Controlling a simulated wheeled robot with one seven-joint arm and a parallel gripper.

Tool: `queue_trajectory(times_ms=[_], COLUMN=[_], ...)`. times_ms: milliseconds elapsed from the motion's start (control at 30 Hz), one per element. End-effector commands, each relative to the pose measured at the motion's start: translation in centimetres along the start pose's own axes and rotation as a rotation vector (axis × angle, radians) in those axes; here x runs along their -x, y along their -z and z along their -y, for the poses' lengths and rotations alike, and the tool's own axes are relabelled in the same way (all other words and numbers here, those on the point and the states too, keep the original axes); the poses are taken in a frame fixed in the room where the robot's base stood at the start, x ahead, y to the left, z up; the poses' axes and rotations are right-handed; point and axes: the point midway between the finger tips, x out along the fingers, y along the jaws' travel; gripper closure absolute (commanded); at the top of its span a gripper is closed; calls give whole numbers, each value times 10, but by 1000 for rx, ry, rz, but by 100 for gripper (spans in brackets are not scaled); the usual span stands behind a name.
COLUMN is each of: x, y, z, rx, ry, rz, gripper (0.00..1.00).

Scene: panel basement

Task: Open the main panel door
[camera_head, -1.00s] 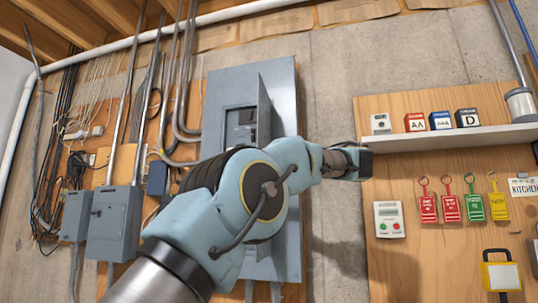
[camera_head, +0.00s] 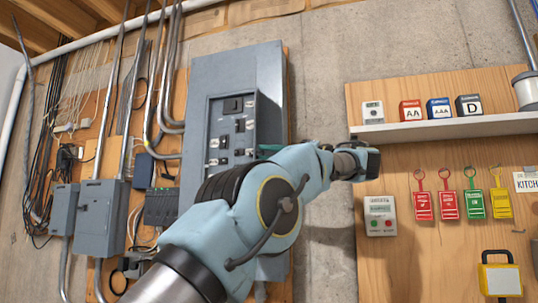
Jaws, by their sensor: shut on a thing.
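The grey main panel (camera_head: 235,66) hangs on the wall left of centre. Its opening is uncovered and dark breakers (camera_head: 233,105) with pale labels show inside. The door (camera_head: 269,112) stands swung out at the right side of the opening, seen as a narrow, steeply foreshortened grey strip. My light-blue arm crosses in front of the panel's lower right part and hides the door's lower part. A small teal piece shows behind the arm near the door; I cannot tell what it is. I cannot make out my gripper's fingers or their contact with the door.
A wooden board (camera_head: 440,160) with a shelf (camera_head: 430,131) of small boxes stands close right of my arm. Hanging tags and a white switch box (camera_head: 380,216) are below the shelf. Grey boxes (camera_head: 98,213), conduits and loose cables are at left. Bare concrete shows between panel and board.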

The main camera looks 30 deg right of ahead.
Motion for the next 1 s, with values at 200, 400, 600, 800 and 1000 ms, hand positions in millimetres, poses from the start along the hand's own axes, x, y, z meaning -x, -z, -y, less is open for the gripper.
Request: queue_trajectory(times_ms=[200,400,600,800,1000], x=[-1,-1,1,22,55], y=[-1,0,0,-1,0], z=[-1,0,0,1,1], rx=[2,1,0,1,2], ry=[-1,0,0,2,0], rz=[1,0,0,3,2], gripper=[66,52,52,52,52])
